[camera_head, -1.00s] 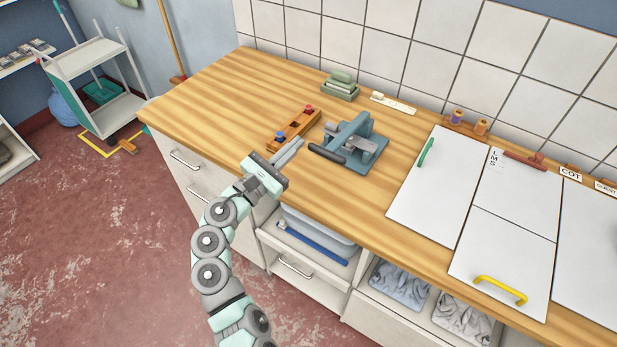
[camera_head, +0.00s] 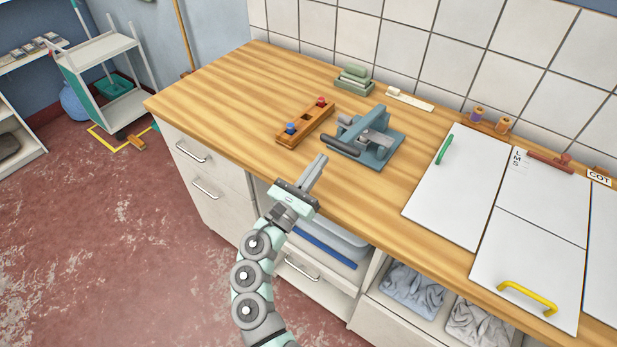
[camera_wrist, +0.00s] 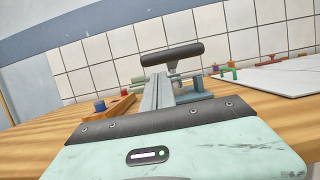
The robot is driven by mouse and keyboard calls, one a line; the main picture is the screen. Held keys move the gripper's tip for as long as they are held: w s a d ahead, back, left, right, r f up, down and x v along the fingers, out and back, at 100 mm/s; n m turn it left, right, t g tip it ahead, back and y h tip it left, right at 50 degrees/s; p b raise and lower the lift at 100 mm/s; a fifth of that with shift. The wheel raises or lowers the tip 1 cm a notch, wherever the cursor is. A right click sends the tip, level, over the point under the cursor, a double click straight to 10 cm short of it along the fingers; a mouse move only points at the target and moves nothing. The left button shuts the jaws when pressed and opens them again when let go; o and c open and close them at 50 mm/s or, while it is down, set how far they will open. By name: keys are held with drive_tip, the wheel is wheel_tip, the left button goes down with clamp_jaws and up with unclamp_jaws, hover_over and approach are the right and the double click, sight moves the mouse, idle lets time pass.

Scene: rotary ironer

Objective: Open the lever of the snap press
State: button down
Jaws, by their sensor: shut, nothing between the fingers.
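The snap press (camera_head: 376,145) is a blue-grey metal device on the wooden counter. Its lever has a dark handle (camera_head: 341,145) at the front left, low over the press base. In the wrist view the dark lever handle (camera_wrist: 172,53) lies crosswise just beyond my fingertips, with part of the press (camera_wrist: 195,92) behind the fingers. My gripper (camera_head: 318,164) is shut and empty, its fingers pointing up toward the press from the counter's front edge. The fingers (camera_wrist: 158,85) look apart from the handle in the head view. The wrist view partly hides the press behind them.
A wooden block with red and blue knobs (camera_head: 306,124) stands left of the press. White boards (camera_head: 455,190) with a green handle lie to the right. The counter's left part is clear.

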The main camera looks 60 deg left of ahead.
drive_tip(key=shift+x, duration=1.35)
